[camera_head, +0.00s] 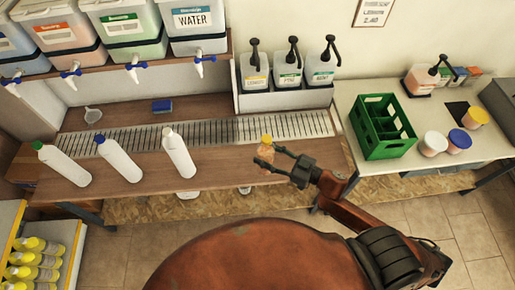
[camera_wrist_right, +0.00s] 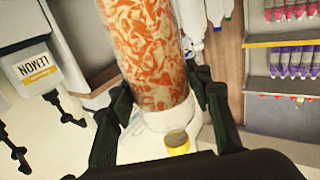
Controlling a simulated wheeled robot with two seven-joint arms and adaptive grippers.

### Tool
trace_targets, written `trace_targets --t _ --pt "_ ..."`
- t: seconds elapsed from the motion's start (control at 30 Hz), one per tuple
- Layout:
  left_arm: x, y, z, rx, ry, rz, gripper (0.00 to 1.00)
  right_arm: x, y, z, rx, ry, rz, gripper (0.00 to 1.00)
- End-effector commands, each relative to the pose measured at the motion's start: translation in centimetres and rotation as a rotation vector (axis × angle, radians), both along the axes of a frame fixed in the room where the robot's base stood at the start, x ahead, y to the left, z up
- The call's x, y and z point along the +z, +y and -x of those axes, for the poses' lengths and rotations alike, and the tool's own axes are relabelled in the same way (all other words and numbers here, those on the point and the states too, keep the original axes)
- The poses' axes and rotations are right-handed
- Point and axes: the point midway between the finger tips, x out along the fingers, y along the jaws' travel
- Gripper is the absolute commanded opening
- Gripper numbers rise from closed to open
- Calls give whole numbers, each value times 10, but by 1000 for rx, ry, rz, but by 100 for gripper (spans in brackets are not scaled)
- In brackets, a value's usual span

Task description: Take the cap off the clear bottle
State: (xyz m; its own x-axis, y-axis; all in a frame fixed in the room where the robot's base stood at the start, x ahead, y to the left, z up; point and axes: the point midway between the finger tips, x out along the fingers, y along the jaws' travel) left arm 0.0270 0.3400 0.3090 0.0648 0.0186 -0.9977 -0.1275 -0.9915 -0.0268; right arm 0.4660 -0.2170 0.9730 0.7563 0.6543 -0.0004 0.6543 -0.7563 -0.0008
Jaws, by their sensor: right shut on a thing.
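My right gripper (camera_head: 272,160) is shut on a bottle with a mottled orange and pale body (camera_head: 264,153), held over the front edge of the wooden counter. Its yellow cap (camera_head: 266,139) is on top. In the right wrist view the body (camera_wrist_right: 150,45) stands between the two fingers (camera_wrist_right: 160,100), and the yellow cap (camera_wrist_right: 177,143) sits at the narrow pale end. Whether the bottle's wall is clear is hard to tell. My left gripper is out of view.
A green crate (camera_head: 383,125) and lidded tubs (camera_head: 433,144) are at right. Pump dispensers (camera_head: 288,70) and tapped drums (camera_head: 198,25) are behind.

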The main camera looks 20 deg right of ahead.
Motion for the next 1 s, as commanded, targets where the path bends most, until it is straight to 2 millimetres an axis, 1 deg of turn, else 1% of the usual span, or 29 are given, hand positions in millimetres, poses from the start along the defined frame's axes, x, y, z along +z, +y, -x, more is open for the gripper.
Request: trace_targets --t 0.1,0.4,0.43,1.0 --pt "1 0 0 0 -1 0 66 5 -2 6 2 -2 -2 6" --pt "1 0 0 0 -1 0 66 5 -2 8 2 -3 -1 6" --pt "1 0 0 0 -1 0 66 5 -2 7 2 -3 -1 44" --pt "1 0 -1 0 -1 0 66 5 -2 7 2 -3 -1 5"
